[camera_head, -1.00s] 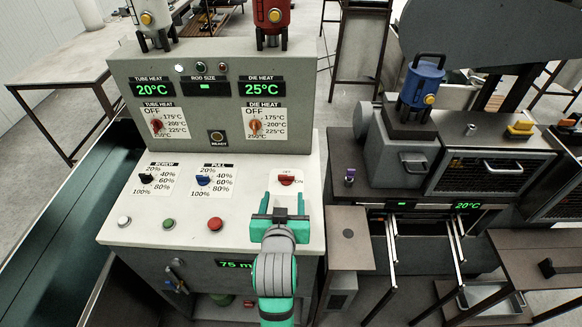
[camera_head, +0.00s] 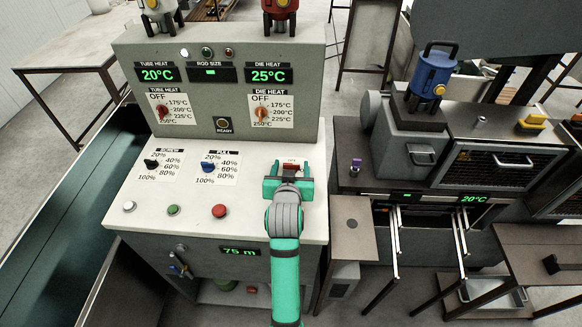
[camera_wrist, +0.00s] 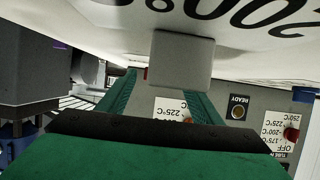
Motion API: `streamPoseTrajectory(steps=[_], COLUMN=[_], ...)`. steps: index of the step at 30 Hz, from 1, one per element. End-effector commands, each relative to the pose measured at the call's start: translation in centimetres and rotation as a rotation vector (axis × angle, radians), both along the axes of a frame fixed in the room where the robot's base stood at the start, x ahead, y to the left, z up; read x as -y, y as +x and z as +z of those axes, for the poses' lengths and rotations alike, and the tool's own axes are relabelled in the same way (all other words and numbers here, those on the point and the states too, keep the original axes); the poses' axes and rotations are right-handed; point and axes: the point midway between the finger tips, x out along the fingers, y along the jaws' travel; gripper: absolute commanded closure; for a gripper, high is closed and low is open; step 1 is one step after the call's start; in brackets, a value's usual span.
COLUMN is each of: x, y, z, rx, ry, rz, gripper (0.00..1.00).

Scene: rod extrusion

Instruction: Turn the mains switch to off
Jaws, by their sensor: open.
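The mains switch (camera_head: 290,166) is a red knob on a white plate at the right of the sloped console top. In the head view only its far part shows; my gripper covers most of the plate and its label, so I cannot read its setting. My gripper (camera_head: 288,181) is open, its green fingers just on the near side of the knob. Contact cannot be told. In the wrist view, the green fingers (camera_wrist: 158,88) stand apart, with a pale grey block showing above and between them; the red knob is not clearly seen there.
The console back panel (camera_head: 222,100) rises behind the switch with the heat dials. The screw dial (camera_head: 151,163), pull dial (camera_head: 208,167) and red button (camera_head: 219,211) lie to the left. A machine with a blue-topped unit (camera_head: 431,75) stands to the right.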

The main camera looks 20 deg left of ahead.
Motion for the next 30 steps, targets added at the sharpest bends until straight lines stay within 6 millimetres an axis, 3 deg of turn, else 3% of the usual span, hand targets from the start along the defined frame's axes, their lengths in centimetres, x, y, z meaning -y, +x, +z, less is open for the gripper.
streamPoseTrajectory(steps=[7, 12, 13, 22, 30], x=[-0.03, -0.03, -0.02, 0.10, 0.48], y=[0.06, 0.05, 0.05, 0.08, 0.23], z=[-0.03, -0.02, -0.03, -0.03, -0.02], rx=[0.000, 0.000, 0.000, -0.001, -0.001], ry=[0.000, 0.000, 0.000, 0.000, 0.000], rz=[0.000, 0.000, 0.000, 0.022, 0.143], gripper=[0.41, 0.79, 0.82, 0.82, 0.82])
